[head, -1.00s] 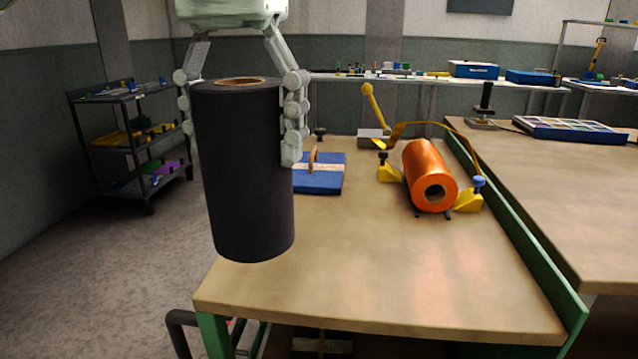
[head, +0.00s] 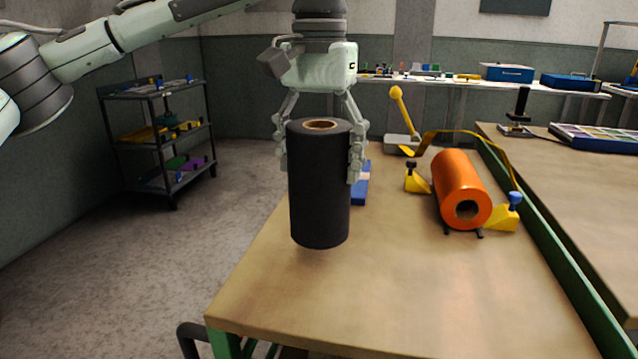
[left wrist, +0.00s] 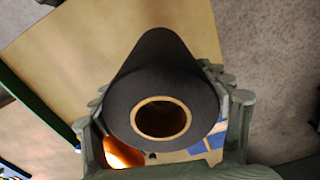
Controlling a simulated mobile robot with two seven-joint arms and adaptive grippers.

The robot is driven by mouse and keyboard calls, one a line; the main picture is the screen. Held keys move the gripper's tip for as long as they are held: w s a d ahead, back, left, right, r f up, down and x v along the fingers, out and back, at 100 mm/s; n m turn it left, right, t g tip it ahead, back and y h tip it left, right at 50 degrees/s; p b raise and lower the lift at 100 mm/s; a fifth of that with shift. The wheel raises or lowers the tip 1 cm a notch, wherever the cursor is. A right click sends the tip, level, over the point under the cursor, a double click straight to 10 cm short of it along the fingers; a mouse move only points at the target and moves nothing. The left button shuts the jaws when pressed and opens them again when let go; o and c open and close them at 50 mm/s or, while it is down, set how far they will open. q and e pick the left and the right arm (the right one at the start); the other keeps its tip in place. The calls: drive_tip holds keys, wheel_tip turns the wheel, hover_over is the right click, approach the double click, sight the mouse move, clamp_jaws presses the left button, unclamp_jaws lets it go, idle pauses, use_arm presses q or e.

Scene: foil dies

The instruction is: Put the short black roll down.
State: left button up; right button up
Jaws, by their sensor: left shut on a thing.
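The short black roll (head: 319,190) stands upright in my left gripper (head: 320,160), in the middle of the head view. My left gripper is shut on its upper part, one finger on each side. The roll's lower end shows in front of the wooden table (head: 400,290); a faint dark patch lies below it, and it looks slightly above the top. In the left wrist view I look down on the roll's end and its tan core (left wrist: 161,119), between the fingers. My right gripper is not in view.
An orange roll (head: 458,185) lies on a stand with yellow wedges to the right. A blue item (head: 360,188) is partly hidden behind the black roll. A yellow-knobbed lever device (head: 400,125) stands at the back. The table's front and middle are clear.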

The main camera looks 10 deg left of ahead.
sight(319, 125)
use_arm(q)
drive_tip(key=shift+f, duration=1.95)
drive_tip(key=o, duration=1.6)
drive_tip(key=shift+f, duration=0.2)
drive_tip(key=shift+r, duration=0.1)
wheel_tip(319, 125, up, 12)
drive_tip(key=shift+r, duration=0.1)
